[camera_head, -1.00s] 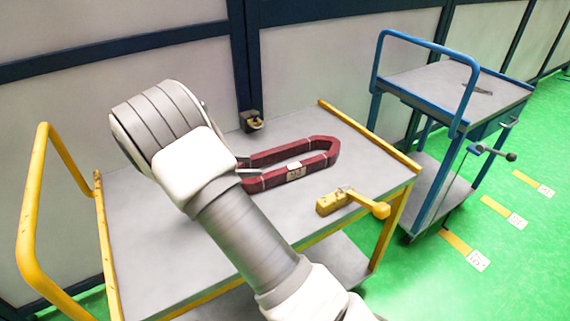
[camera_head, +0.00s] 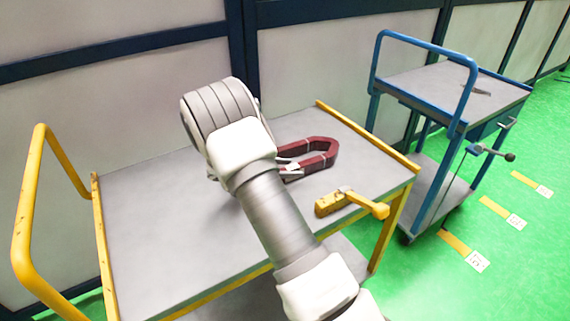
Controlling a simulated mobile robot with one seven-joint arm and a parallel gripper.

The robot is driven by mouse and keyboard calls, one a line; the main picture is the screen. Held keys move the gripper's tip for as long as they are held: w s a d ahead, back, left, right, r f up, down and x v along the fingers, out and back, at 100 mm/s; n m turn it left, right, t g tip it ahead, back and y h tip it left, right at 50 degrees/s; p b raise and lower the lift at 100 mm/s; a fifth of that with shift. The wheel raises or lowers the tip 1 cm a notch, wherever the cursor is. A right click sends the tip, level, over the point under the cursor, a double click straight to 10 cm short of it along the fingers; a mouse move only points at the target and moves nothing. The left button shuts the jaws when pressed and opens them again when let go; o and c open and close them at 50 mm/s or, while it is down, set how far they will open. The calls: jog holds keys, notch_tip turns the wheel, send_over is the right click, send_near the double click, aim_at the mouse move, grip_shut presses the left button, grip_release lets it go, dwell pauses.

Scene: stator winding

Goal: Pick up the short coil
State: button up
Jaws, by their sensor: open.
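The coil (camera_head: 317,163) is a dark red elongated loop lying flat on the grey top of the yellow cart. Its right end shows, while my arm hides its left end. My gripper (camera_head: 289,167) is open at the left part of the coil. Its fingers are small and partly hidden behind my wrist, so I cannot tell whether they touch the coil or straddle its side.
A yellow mallet-like tool (camera_head: 330,203) lies at the front right edge of the yellow cart (camera_head: 150,220). The cart's left and front top areas are clear. A blue cart (camera_head: 440,85) stands to the right, with a small dark object on it.

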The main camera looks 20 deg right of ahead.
jog(key=shift+d+f, duration=0.1)
jog(key=shift+d, duration=0.05)
grip_shut()
dwell(1.3)
jog(key=shift+w+r, duration=0.1)
jog(key=shift+r, duration=0.1)
